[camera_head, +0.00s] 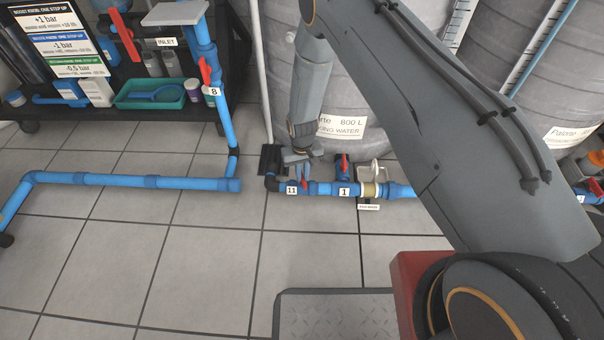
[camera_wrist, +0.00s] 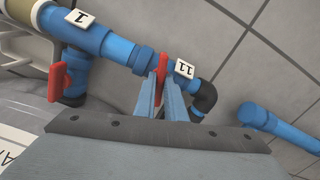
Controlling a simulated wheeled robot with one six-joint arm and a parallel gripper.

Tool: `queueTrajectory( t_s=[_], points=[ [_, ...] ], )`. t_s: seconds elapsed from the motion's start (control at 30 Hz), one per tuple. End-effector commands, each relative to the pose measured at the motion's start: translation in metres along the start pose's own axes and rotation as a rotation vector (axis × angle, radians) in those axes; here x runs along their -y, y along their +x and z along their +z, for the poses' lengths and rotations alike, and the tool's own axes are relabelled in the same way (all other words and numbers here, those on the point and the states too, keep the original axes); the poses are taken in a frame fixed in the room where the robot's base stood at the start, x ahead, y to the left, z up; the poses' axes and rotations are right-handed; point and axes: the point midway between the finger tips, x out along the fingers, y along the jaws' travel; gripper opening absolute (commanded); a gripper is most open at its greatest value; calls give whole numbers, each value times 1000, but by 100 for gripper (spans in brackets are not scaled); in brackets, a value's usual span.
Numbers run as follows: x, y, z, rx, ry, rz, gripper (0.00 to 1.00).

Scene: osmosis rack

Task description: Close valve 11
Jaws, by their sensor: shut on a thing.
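Valve 11 has a red handle and a white tag marked 11 (camera_head: 292,190) on the blue pipe near the floor, in front of the large grey tank. My gripper (camera_head: 303,170) reaches down onto it from above. In the wrist view, my gripper (camera_wrist: 166,98) has its two blue-grey fingers close on either side of the red handle (camera_wrist: 160,72) of valve 11, shut on it. The tag 11 (camera_wrist: 184,69) shows just beside the fingers. The lower part of the handle is hidden between the fingers.
Valve 1, with a red handle (camera_head: 344,163) and tag 1 (camera_head: 344,191), stands close to the right. A separate blue pipe (camera_head: 130,181) lies left, its open end near the black elbow (camera_head: 271,182). A cart with a green tray (camera_head: 150,94) stands at the back left.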

Motion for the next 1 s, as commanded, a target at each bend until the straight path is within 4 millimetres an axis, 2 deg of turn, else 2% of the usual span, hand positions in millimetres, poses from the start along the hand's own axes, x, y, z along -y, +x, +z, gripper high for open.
queueTrajectory(
  t_s=[0.4,1.0],
  points=[
    [0,-1,0,0,257,0,0],
    [0,0,0,1,326,0,0]
  ],
)
